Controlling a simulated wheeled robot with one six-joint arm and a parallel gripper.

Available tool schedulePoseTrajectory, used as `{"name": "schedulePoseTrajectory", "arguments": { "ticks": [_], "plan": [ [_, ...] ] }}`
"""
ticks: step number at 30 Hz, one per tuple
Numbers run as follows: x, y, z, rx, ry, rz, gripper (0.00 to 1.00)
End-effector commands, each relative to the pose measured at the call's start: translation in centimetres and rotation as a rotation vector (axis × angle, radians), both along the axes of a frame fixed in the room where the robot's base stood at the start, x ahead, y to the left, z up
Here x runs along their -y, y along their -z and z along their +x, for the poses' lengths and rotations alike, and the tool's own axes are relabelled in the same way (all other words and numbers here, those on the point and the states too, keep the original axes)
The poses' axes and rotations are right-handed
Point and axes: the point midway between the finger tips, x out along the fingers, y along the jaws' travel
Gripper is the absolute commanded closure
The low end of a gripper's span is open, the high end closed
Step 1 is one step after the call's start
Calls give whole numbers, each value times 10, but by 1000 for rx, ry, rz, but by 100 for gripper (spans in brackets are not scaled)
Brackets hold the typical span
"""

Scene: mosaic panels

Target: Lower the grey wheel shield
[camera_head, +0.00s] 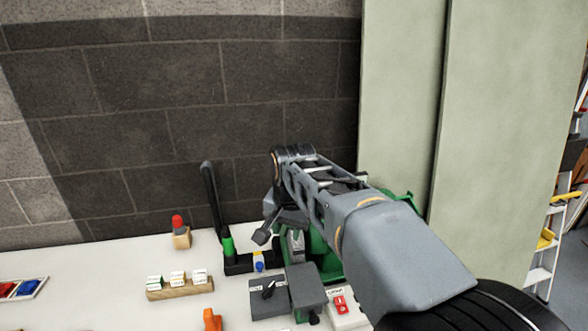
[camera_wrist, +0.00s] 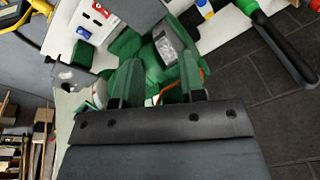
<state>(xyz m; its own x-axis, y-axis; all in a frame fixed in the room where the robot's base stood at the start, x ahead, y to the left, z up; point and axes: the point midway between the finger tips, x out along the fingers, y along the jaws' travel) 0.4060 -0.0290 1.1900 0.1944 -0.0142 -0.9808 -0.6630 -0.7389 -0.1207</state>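A green machine (camera_head: 327,262) stands on the white bench, partly hidden behind my arm. A light grey textured piece (camera_head: 297,240) sits on its front; it also shows in the wrist view (camera_wrist: 170,42). I cannot tell whether this piece is the grey wheel shield or the wheel. My gripper (camera_wrist: 158,82) points at the green machine. In the wrist view its two fingers look green and stand apart, with green parts of the machine beyond them. I see nothing clearly held, and contact cannot be made out.
A black lever with a green collar (camera_head: 227,243) stands left of the machine. A grey switch box (camera_head: 268,298) and a white box with a red switch (camera_head: 341,305) are in front. A wooden block with labels (camera_head: 180,288) lies left. A block wall is behind.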

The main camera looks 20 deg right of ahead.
Motion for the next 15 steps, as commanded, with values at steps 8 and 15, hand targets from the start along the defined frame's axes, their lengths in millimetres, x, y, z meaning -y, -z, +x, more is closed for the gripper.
{"name": "schedulePoseTrajectory", "arguments": {
  "ticks": [8, 15],
  "plan": [
    [43, -118, 78, -88, 638, 91, 62],
    [65, -154, 106, -126, 957, 120, 62]
  ]
}}
